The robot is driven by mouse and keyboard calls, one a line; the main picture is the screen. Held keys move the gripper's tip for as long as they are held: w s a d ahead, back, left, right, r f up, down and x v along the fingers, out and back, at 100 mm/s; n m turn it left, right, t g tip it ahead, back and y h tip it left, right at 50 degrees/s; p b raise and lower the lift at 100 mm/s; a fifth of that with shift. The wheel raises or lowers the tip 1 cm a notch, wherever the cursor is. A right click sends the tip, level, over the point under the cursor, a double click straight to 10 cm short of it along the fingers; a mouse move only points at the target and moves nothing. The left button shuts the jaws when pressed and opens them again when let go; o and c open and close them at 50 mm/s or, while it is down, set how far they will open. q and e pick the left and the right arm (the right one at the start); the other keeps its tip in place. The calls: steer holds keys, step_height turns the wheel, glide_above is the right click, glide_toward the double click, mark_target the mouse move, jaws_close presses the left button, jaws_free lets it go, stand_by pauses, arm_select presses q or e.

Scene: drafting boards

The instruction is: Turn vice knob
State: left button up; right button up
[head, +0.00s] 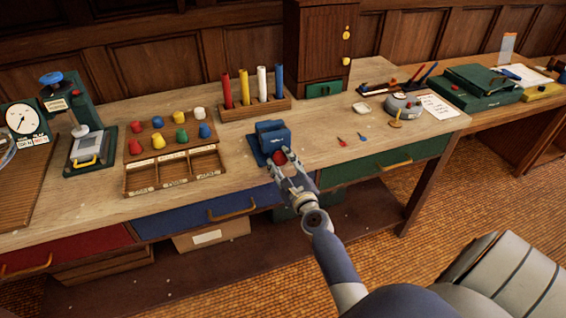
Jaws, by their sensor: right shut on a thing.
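The blue vice (273,136) stands upright on the wooden bench near its front edge. Its round red knob (279,158) faces the front of the bench. My right gripper (282,161) comes from the lower right, with its fingers on either side of the knob and shut on it. The fingers hide part of the knob. My left gripper does not show.
Left of the vice is a wooden tray (174,193) with several coloured pegs behind it. A rack (256,107) of coloured rods stands behind. Blue (190,213) and green drawers (385,165) sit under the bench top.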

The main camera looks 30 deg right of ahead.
steer(key=o, duration=1.1)
steer(key=shift+c, duration=0.2)
steer(key=shift+s+a+f, duration=0.15)
steer(key=shift+s, duration=0.35)
steer(key=v, duration=0.7)
